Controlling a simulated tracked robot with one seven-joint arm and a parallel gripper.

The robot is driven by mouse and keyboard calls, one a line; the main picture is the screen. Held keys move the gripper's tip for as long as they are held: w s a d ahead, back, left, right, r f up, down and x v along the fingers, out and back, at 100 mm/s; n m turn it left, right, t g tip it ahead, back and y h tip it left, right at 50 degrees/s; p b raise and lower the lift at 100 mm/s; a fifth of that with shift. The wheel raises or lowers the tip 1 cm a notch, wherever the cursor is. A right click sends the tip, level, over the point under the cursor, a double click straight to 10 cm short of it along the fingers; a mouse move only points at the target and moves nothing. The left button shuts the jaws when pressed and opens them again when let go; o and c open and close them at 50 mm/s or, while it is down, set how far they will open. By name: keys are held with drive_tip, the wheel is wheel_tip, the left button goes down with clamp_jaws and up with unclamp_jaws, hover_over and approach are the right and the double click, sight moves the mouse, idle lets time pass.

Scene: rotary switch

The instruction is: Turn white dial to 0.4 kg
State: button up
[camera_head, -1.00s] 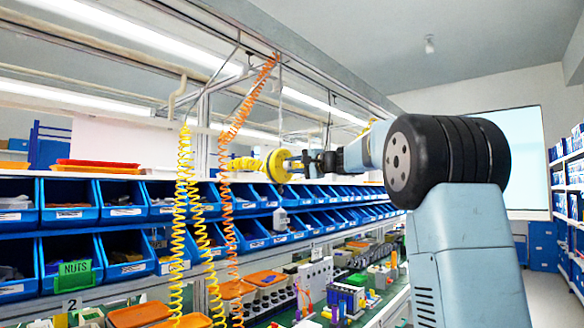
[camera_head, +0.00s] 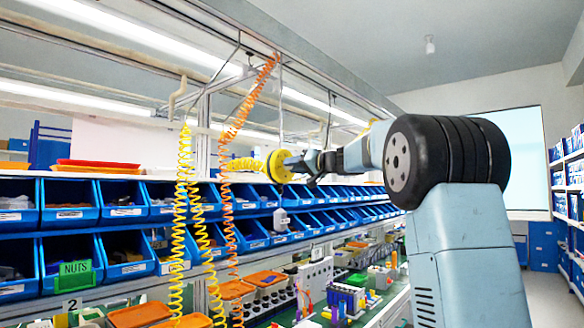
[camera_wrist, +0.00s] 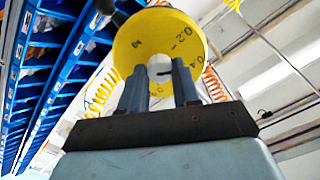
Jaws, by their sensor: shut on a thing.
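A yellow round scale plate (camera_wrist: 140,38) fills the top of the wrist view, with printed marks; "0.2" is at its upper right and what looks like "0.4" is lower, near the right edge. The white dial (camera_wrist: 159,73) is at its centre, with a small dark mark on its right half. My gripper (camera_wrist: 158,68) is shut on the white dial, one finger on each side. The fingers hide parts of the lower plate. In the head view the yellow plate (camera_head: 278,166) is seen nearly edge-on, and my gripper (camera_head: 298,163) meets it from the right.
Yellow (camera_head: 185,215) and orange (camera_head: 228,150) coiled hoses hang left of the plate. Blue bins (camera_head: 124,255) line racks behind and below. A grey weight (camera_head: 281,219) hangs under the plate. A bench with small parts (camera_head: 345,300) is lower down.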

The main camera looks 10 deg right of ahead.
drive_tip(key=shift+f+n, duration=0.1)
drive_tip(key=shift+n, duration=0.3)
drive_tip(key=o, duration=0.8)
drive_tip(key=shift+w, duration=0.15)
drive_tip(key=shift+c, duration=0.2)
drive_tip(key=shift+o, duration=1.4)
drive_tip(key=v, duration=1.3)
drive_tip(key=shift+s+d, duration=0.25)
drive_tip(key=shift+s, duration=0.1)
